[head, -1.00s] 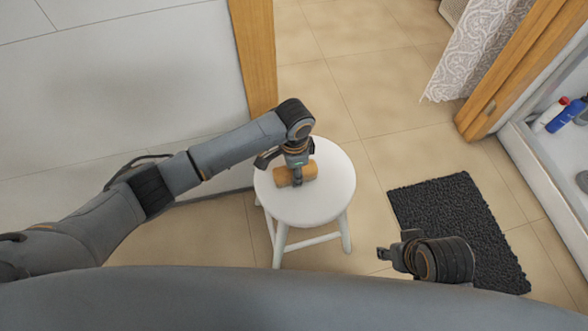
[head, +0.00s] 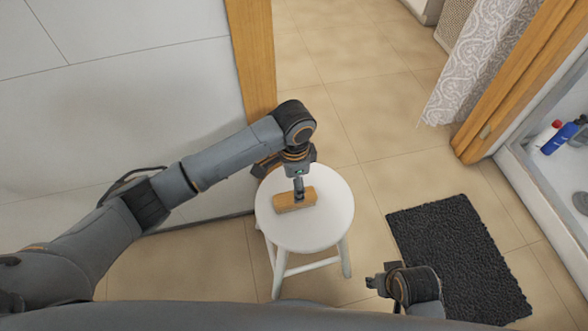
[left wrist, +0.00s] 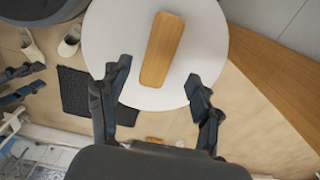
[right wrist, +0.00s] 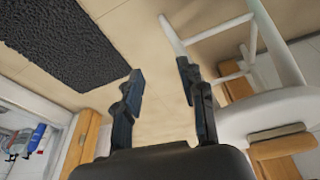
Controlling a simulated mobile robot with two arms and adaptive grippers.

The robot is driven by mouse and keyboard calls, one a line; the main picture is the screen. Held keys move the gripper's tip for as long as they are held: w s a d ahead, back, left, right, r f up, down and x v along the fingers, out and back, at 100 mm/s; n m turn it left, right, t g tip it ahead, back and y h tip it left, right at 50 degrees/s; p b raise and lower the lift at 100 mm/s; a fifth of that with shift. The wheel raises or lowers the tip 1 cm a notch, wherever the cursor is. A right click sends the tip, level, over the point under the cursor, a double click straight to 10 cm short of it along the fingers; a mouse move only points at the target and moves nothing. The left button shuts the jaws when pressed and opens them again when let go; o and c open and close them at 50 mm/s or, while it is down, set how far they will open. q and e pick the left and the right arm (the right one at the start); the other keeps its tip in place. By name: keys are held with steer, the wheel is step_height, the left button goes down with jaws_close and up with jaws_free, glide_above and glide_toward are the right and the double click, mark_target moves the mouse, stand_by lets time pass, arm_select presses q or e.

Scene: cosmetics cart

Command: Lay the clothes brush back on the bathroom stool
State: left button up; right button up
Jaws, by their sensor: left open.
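The clothes brush (head: 294,200), with a wooden back, lies on the seat of the white round bathroom stool (head: 320,228). In the left wrist view the brush (left wrist: 162,50) lies flat on the stool (left wrist: 115,40), ahead of the fingers. My left gripper (head: 298,190) is above and behind the brush; the left wrist view shows its fingers (left wrist: 155,92) apart with nothing between them. My right gripper (head: 376,277) is low, to the right of the stool. In the right wrist view its fingers (right wrist: 163,83) are apart and empty, with the brush (right wrist: 282,146) on the stool at lower right.
A dark bath mat (head: 458,255) lies on the tiled floor right of the stool. A white wall panel with a wooden post (head: 252,60) stands on the left. A patterned curtain (head: 480,60) and a shower tray with bottles (head: 558,138) are at right.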

arm_select(q)
steer(key=shift+r+p, duration=0.35)
steer(key=shift+r, duration=1.6)
arm_select(e)
steer(key=shift+s+f, duration=0.15)
steer(key=shift+f, duration=0.8)
steer(key=shift+s+f, duration=0.1)
steer(key=shift+f, duration=0.8)
